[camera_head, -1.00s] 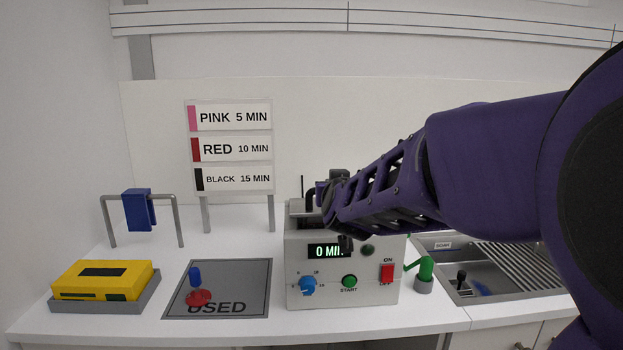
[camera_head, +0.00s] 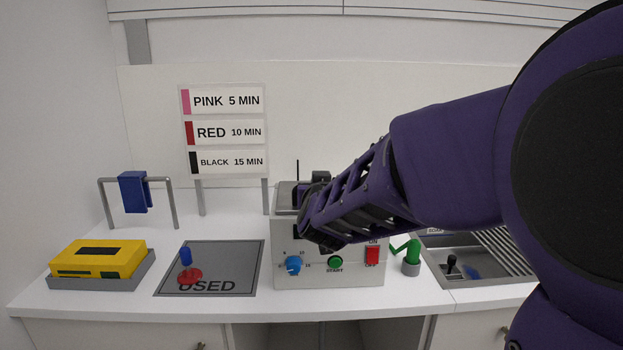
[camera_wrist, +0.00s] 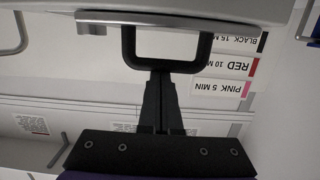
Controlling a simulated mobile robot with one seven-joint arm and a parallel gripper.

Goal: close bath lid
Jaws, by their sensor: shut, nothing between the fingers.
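The bath is a grey box (camera_head: 279,250) on the counter, with a blue knob, a green START button and a red switch. My arm covers its display and much of its top. A pale grey top plate (camera_head: 284,197) shows at its left; I cannot tell from the head view how far the lid is closed. In the wrist view, the lid (camera_wrist: 230,13) spans the top of the picture, with a metal strip and a black loop handle (camera_wrist: 205,50). My gripper (camera_wrist: 160,80) is shut and empty, its fingertips at the loop's outer bar; contact is unclear.
A grey USED mat (camera_head: 245,262) with a red-and-blue item (camera_head: 188,275) lies left of the bath. Further left are a yellow box (camera_head: 85,258) and a rail with a blue cloth (camera_head: 133,192).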

